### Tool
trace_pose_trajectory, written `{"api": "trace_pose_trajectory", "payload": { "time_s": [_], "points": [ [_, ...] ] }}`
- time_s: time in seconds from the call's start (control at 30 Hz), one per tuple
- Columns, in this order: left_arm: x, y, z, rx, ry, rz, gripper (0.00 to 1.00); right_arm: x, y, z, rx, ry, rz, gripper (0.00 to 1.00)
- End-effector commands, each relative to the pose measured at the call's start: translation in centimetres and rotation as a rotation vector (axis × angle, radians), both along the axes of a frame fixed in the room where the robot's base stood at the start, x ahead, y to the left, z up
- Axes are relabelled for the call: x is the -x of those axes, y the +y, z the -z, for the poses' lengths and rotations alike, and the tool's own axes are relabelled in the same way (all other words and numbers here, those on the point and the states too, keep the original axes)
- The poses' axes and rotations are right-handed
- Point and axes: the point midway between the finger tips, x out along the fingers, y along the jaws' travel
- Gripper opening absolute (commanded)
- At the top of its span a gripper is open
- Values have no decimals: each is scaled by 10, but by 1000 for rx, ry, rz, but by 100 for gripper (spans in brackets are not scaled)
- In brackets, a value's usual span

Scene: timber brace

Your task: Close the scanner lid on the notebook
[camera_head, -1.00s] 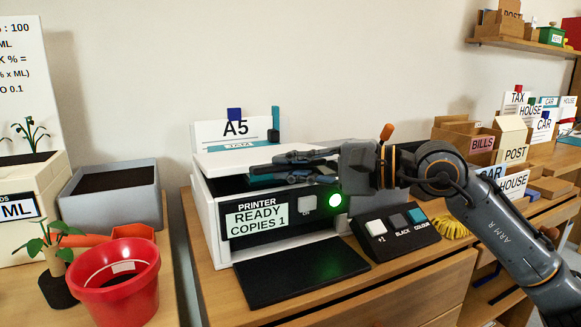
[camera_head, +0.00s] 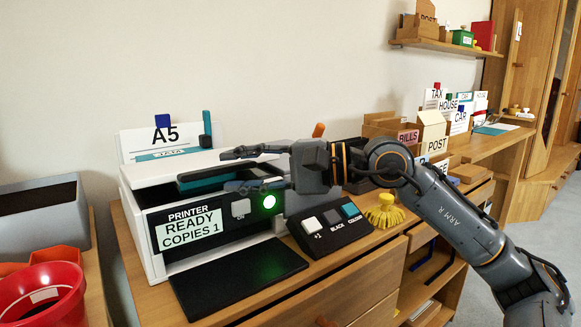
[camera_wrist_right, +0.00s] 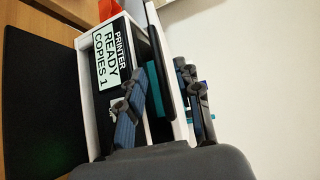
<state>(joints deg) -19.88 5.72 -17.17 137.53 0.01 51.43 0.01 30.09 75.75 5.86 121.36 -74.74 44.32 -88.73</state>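The printer (camera_head: 150,235) stands on the wooden desk with its screen reading READY COPIES 1. Its white scanner lid (camera_head: 150,171) is slightly raised above the body. A dark and teal item (camera_head: 200,180), seemingly the notebook, shows in the gap under the lid; most of it is hidden. My right gripper (camera_head: 238,169) is open at the front right of the lid, one finger above lid height and one lower, in front of the gap. In the right wrist view the two fingers (camera_wrist_right: 162,106) are apart, with teal showing between them. Contact cannot be told. My left gripper is not in view.
A black tray (camera_head: 240,278) juts out before the printer. A button box (camera_head: 325,230) and a yellow brush (camera_head: 385,212) sit to its right. An A5 holder (camera_head: 165,140) stands behind. A red pot (camera_head: 40,293) and grey planter (camera_head: 40,212) are at left.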

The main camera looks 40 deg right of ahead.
Motion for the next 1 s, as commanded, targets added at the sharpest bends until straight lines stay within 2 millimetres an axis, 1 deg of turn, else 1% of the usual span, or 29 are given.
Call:
{"api": "trace_pose_trajectory", "payload": {
  "time_s": [0.3, 0.4, 0.6, 0.7, 0.83, 1.0],
  "points": [
    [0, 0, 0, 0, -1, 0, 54, 21, -19, -1, -3, 5, -1, 34],
    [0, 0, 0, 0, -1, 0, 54, 33, -29, -6, -9, -2, -4, 34],
    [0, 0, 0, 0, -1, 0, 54, 53, -49, -8, -6, -1, 0, 34],
    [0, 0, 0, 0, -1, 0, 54, 60, -55, -9, -4, 0, -1, 34],
    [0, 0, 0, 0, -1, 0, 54, 64, -58, -9, -3, 1, -2, 34],
    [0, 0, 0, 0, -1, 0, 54, 65, -59, -9, -2, 2, -1, 34]
  ]
}}
